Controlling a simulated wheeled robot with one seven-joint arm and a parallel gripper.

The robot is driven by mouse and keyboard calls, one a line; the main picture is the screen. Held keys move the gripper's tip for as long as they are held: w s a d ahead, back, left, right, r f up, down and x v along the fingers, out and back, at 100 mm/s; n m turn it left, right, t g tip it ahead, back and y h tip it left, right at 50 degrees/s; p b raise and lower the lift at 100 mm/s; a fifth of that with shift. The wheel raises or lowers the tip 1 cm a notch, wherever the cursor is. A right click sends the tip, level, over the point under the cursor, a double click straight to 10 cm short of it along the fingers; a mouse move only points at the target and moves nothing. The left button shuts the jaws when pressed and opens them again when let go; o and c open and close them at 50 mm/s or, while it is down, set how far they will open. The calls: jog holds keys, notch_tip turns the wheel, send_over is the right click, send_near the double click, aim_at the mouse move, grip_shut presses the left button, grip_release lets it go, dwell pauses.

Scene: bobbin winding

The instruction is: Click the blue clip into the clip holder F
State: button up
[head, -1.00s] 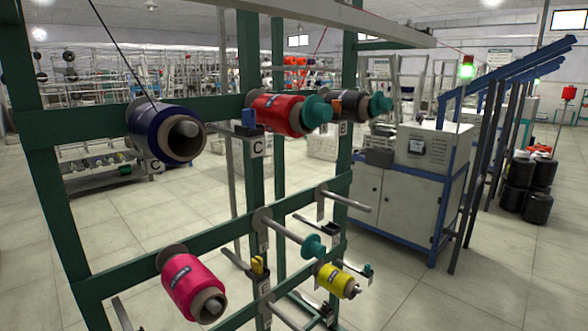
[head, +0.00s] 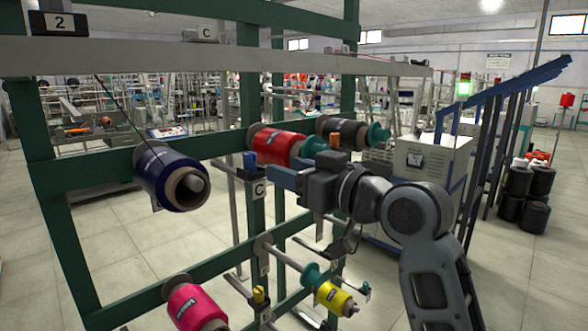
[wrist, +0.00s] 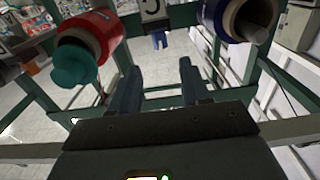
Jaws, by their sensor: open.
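The blue clip (head: 249,160) sits upright in the holder above the label C (head: 259,190), on the green rack post. In the wrist view the blue clip (wrist: 160,40) shows beyond my fingertips, beside its label plate (wrist: 152,10). My gripper (head: 278,176) is open just right of the clip in the head view. In the wrist view its two fingers (wrist: 157,78) are apart, with nothing between them, and the clip stands ahead of the gap. Holder F cannot be made out; the lower-row labels are too small to read.
A red bobbin (head: 275,144) and a dark blue bobbin (head: 170,177) flank the clip. A black bobbin (head: 342,130) is behind my gripper. Below are a pink bobbin (head: 194,304), a yellow bobbin (head: 333,296) and a yellow clip (head: 259,295).

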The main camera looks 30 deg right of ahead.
aim_at(254, 155)
jog(key=x, duration=0.9)
jog(key=shift+w+a+f, duration=0.1)
jog(key=shift+w, duration=0.2)
grip_shut()
dwell(0.3)
jog(key=shift+r, duration=0.3)
jog(key=shift+r, duration=0.1)
jog(key=shift+r+p, duration=1.2)
jog(key=shift+r, duration=0.2)
